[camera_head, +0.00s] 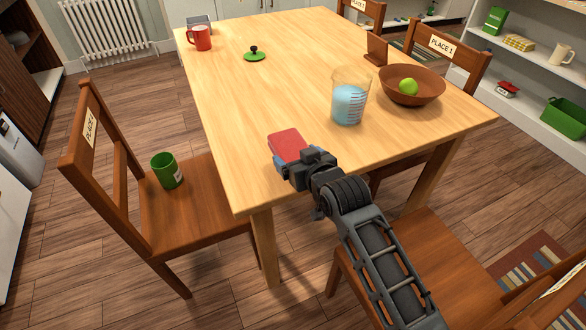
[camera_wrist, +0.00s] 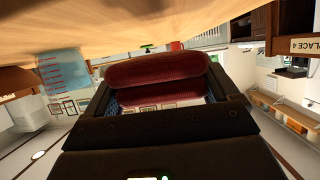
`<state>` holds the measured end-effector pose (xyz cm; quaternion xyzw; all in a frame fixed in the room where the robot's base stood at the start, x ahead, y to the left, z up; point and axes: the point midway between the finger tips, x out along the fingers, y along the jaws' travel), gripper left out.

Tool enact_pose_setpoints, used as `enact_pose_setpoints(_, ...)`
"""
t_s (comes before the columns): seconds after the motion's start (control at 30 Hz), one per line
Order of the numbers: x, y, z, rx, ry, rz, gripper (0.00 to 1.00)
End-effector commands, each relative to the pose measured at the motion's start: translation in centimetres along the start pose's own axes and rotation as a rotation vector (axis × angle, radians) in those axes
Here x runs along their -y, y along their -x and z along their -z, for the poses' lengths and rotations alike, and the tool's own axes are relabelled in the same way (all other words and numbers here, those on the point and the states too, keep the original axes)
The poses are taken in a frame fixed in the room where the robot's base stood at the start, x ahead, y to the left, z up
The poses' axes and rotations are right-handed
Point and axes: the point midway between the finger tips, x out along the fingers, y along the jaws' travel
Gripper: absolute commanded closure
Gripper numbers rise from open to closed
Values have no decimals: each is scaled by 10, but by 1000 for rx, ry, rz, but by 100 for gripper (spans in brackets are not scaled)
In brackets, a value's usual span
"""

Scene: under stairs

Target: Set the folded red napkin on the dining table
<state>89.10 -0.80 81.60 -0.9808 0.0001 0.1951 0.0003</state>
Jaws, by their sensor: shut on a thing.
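The folded red napkin (camera_head: 287,145) is between the fingers of my gripper (camera_head: 293,166), which is shut on it. In the head view it shows over the near edge of the wooden dining table (camera_head: 262,102). In the wrist view the napkin (camera_wrist: 155,70) looks thick and folded, between the dark fingers of my gripper (camera_wrist: 162,95). The table top (camera_wrist: 110,22) fills the upper part of that view, close to the napkin. I cannot tell whether the napkin touches the table. Its held end is partly hidden by the fingers.
A measuring beaker (camera_head: 349,100) with blue liquid and a brown bowl (camera_head: 424,88) with a green fruit stand right of the napkin. A red mug (camera_head: 199,38) and green lid (camera_head: 255,56) are farther back. The table's left middle is clear. Chairs (camera_head: 190,205) stand around it.

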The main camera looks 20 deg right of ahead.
Motion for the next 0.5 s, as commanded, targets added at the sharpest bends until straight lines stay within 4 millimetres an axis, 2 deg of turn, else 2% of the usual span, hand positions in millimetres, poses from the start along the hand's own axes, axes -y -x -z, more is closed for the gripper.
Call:
enact_pose_setpoints(0.17,8,-11,-4,0,1,1,67)
enact_pose_setpoints(0.4,8,-23,-33,1,0,1,67)
enact_pose_setpoints(0.5,8,-26,-39,0,0,1,67)
